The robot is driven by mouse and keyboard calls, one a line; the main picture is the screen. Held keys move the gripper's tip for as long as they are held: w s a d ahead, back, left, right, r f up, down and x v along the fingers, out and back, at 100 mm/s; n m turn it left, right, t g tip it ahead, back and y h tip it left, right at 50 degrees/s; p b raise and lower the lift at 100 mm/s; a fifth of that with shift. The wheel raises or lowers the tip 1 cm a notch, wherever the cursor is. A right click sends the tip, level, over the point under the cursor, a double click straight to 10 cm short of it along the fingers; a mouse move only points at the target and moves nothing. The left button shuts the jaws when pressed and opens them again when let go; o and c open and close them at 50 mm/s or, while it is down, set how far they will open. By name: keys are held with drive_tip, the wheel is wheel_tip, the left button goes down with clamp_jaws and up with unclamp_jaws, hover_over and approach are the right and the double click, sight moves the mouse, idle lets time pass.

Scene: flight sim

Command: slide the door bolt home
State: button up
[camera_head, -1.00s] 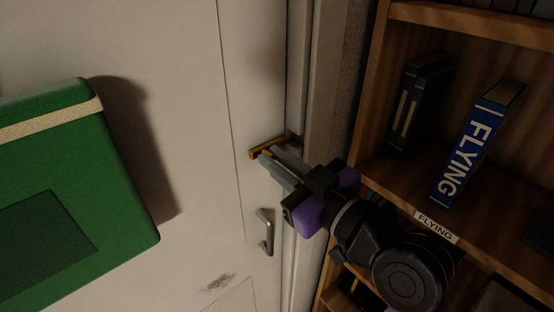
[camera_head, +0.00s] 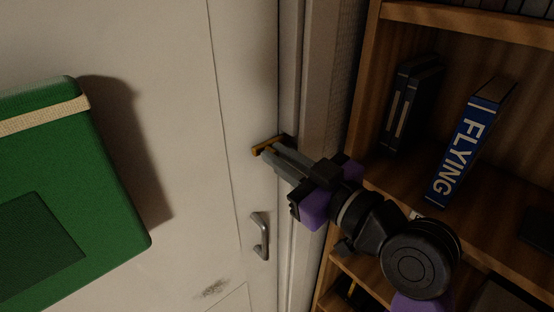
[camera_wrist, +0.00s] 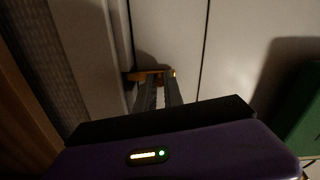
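The brass door bolt (camera_head: 262,149) sits on the pale door near its right edge, beside the frame. It also shows in the wrist view (camera_wrist: 140,75), reaching across toward the frame. My gripper (camera_head: 271,151) is at the bolt, with its two grey fingers straddling the brass part. In the wrist view the fingers (camera_wrist: 160,84) stand a little apart with brass between their tips, and they look closed on it. The fingers hide the middle of the bolt. Whether its end is inside the frame is hard to see.
A silver door handle (camera_head: 260,236) is just below the bolt. A wooden bookshelf (camera_head: 367,95) with a blue FLYING book (camera_head: 472,140) stands close on the right, beside my arm. A large green case (camera_head: 70,190) is at the left. The door between is clear.

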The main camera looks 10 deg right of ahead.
drive_tip(key=o, duration=0.4)
drive_tip(key=shift+d, duration=0.2)
drive_tip(key=shift+o, duration=0.2)
drive_tip(key=b+v, duration=0.2)
drive_tip(key=v, duration=0.5)
drive_tip(key=shift+s+d, duration=0.25)
drive_tip(key=shift+s, duration=0.05)
